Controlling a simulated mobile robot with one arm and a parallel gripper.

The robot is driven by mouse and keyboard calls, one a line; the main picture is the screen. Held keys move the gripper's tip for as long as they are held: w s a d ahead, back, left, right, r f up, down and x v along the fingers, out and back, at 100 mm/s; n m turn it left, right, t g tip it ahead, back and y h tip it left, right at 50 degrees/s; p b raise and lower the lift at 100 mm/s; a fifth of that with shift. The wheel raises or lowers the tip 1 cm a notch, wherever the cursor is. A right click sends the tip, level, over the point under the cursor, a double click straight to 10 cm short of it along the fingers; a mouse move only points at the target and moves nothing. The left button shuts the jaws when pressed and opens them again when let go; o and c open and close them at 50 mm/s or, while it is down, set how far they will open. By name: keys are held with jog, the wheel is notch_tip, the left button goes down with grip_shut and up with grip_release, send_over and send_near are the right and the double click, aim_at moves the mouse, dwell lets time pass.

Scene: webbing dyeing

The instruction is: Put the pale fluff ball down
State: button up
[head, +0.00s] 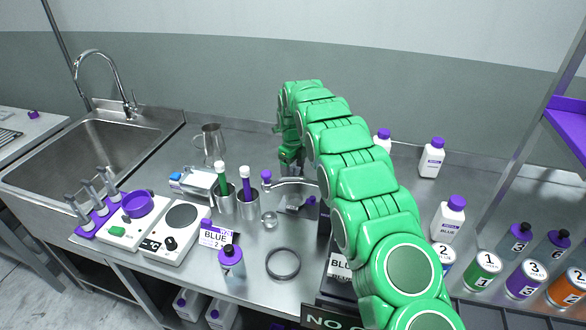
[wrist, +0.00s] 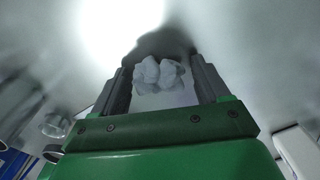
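The pale fluff ball (wrist: 160,76) is a lumpy, whitish-grey clump in the wrist view. It sits between the two dark fingers of my gripper (wrist: 162,78), near their tips, and spans the space between them. The fingers appear shut on it. A dark shadow lies on the grey surface just beyond the fingertips. In the head view, my gripper (head: 290,158) points down over the back middle of the steel bench (head: 255,150). The fluff ball cannot be made out there.
A metal device with a lever (head: 296,188) is just in front. White bottles (head: 431,158) stand at right.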

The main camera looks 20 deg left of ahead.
aim_at(294, 168)
jog(key=shift+r, duration=0.1)
notch_tip(294, 168, up, 12)
dwell(0.7)
jog(key=shift+d+r, duration=0.1)
